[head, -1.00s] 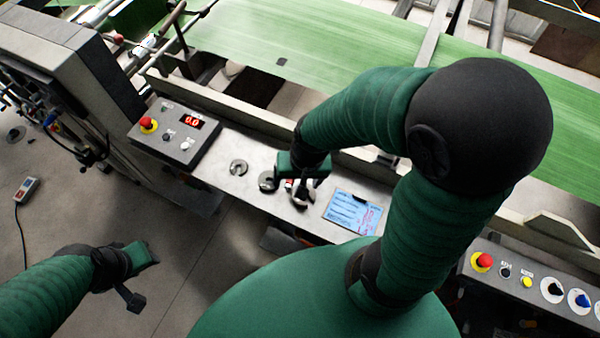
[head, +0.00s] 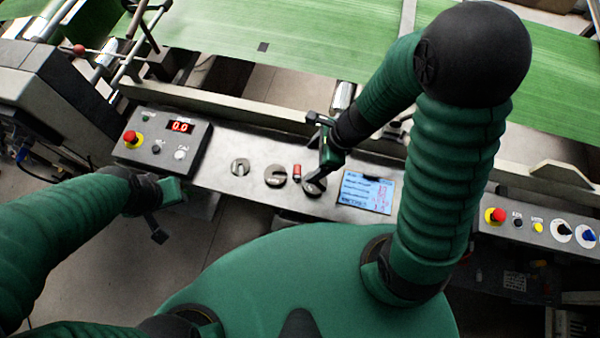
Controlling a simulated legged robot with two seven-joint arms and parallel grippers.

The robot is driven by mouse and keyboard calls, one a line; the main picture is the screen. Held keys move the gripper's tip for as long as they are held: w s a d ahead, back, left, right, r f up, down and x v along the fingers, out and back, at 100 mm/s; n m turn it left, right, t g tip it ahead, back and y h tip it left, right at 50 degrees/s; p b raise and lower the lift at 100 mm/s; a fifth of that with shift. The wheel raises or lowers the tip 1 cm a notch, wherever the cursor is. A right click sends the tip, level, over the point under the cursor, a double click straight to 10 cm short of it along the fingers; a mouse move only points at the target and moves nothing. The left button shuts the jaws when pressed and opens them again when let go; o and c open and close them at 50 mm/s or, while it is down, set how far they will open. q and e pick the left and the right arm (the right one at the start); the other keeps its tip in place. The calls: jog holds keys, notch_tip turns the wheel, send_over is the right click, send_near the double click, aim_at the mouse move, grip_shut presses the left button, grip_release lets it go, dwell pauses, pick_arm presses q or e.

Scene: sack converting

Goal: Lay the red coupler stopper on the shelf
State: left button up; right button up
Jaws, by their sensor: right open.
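The red coupler stopper (head: 297,172) is a small red piece on the grey metal shelf (head: 222,172), between two dark slotted discs. My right gripper (head: 318,150) is open just to the right of the stopper, with a visible gap between them. One finger points up toward the shelf's back rail, and the other reaches down near the right-hand disc. My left gripper (head: 168,213) is over the floor in front of the shelf, left of the discs, with its fingers apart and nothing between them.
Slotted discs (head: 240,168) lie on the shelf, with a blue printed card (head: 365,193) to their right. A control box (head: 160,140) with a red button and display stands at the left end. Another button panel (head: 535,227) is at the right. Green sheeting runs behind.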

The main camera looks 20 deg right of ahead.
aim_at(296, 171)
jog(key=b+x, duration=0.1)
jog(key=x, duration=0.3)
jog(key=a+b+x, duration=0.1)
jog(key=b+x, duration=0.1)
jog(key=x, duration=0.3)
jog(key=shift+w+a, duration=0.1)
jog(key=shift+w, duration=0.1)
jog(key=shift+f+b, duration=0.3)
jog(key=shift+b, duration=0.05)
jog(key=shift+w+d, duration=0.15)
jog(key=shift+d, duration=0.05)
jog(key=shift+c, duration=0.5)
jog(key=shift+a, duration=0.15)
jog(key=c, duration=1.4)
jog(key=shift+c, duration=0.6)
pick_arm(q)
jog(key=x, duration=0.4)
jog(key=shift+s+a+f, duration=0.2)
jog(key=shift+a+f, duration=0.05)
jog(key=shift+f, duration=0.15)
pick_arm(e)
jog(key=shift+r, duration=0.1)
